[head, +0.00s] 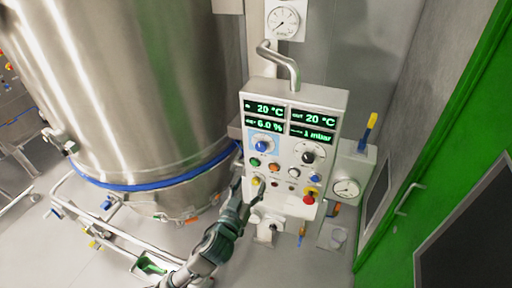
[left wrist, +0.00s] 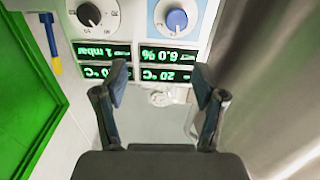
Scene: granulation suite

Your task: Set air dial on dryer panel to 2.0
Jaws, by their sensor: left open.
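The white dryer panel (head: 277,183) stands right of the big steel vessel, with green-lit readouts of 20 °C, 20 °C, 6.0 % and 1 mbar. A blue dial (head: 262,146) on a light-blue patch sits below the left readouts; a black dial (head: 308,157) sits below the right ones. Which is the air dial, and their settings, I cannot read. My left gripper (head: 249,178) is open and empty in front of the panel's lower left. In the upside-down left wrist view, the blue dial (left wrist: 177,20) and black dial (left wrist: 89,14) lie beyond my spread fingers (left wrist: 162,86). My right gripper is out of view.
Coloured buttons and a red knob (head: 308,198) crowd the panel below the dials. A bent steel pipe (head: 290,65) rises above it. The steel vessel (head: 150,90) bounds the left.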

